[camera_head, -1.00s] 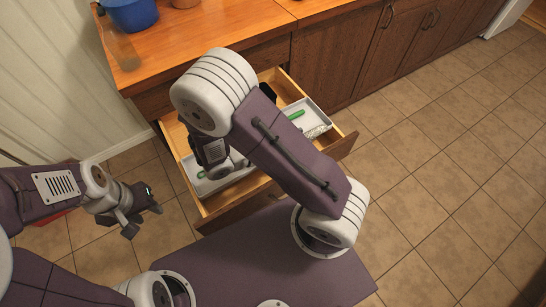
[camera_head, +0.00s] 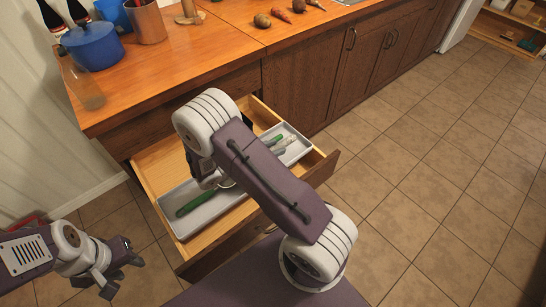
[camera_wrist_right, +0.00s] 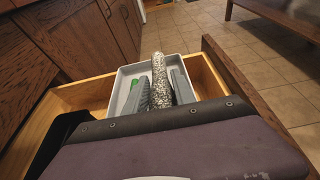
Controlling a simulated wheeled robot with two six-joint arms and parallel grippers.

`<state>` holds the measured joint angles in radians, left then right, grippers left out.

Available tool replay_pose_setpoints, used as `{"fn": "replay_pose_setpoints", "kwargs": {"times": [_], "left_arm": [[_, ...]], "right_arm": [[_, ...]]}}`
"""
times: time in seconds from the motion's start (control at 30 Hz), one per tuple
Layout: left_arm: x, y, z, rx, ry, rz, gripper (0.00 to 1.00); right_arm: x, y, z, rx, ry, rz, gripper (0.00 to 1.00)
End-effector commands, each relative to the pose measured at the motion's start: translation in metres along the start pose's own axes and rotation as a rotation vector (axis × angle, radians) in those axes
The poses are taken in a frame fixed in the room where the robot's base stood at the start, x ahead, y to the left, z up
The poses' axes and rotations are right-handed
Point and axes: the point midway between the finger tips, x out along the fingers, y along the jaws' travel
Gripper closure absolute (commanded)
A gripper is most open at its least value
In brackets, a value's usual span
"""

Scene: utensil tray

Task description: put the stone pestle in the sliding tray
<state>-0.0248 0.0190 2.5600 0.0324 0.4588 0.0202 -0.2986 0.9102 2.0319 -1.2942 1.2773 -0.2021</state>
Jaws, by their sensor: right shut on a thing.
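The stone pestle (camera_wrist_right: 159,82), speckled grey, shows between the two grey fingers of my right gripper (camera_wrist_right: 161,90) in the right wrist view. My right gripper is shut on it, over the pale grey tray (camera_wrist_right: 125,76) in the open drawer. I cannot tell whether the pestle touches the tray. In the head view my right arm hides most of the pestle and the middle of the drawer; grey tray parts show at the right (camera_head: 302,149) and left (camera_head: 178,222). My left gripper (camera_head: 123,274) is open and empty, left of the drawer.
A green-handled utensil (camera_head: 195,203) lies in the left tray part. Another green handle (camera_head: 273,140) shows at the right. The wooden drawer front (camera_head: 322,169) stands out over the floor. The counter holds a blue pot (camera_head: 92,46) and a copper-coloured pot (camera_head: 147,23).

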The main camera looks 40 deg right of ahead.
Motion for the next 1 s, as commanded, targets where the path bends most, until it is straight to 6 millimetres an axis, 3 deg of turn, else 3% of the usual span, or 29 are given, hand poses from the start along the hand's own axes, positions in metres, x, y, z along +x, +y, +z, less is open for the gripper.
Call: {"fn": "replay_pose_setpoints", "kwargs": {"times": [0.23, 0.57, 0.6, 0.63, 1.0], "left_arm": [[0.015, 0.0, 0.002, 0.0, 0.0, 0.0, 0.61], [0.016, 0.0, 0.002, 0.0, 0.0, 0.0, 0.61], [0.015, 0.0, 0.002, 0.0, 0.0, 0.0, 0.61], [0.015, 0.0, 0.002, 0.0, 0.0, 0.0, 0.61], [0.011, 0.0, 0.001, 0.0, 0.0, 0.0, 0.61]], "right_arm": [[0.013, -0.001, -0.037, -0.001, -0.001, -0.001, 1.0], [0.014, -0.001, -0.04, 0.001, 0.0, 0.0, 1.0], [0.014, -0.001, -0.04, 0.001, 0.0, 0.0, 0.64], [0.013, -0.001, -0.04, 0.001, 0.001, 0.0, 0.6], [0.008, 0.0, -0.035, 0.001, 0.0, 0.002, 0.6]]}}
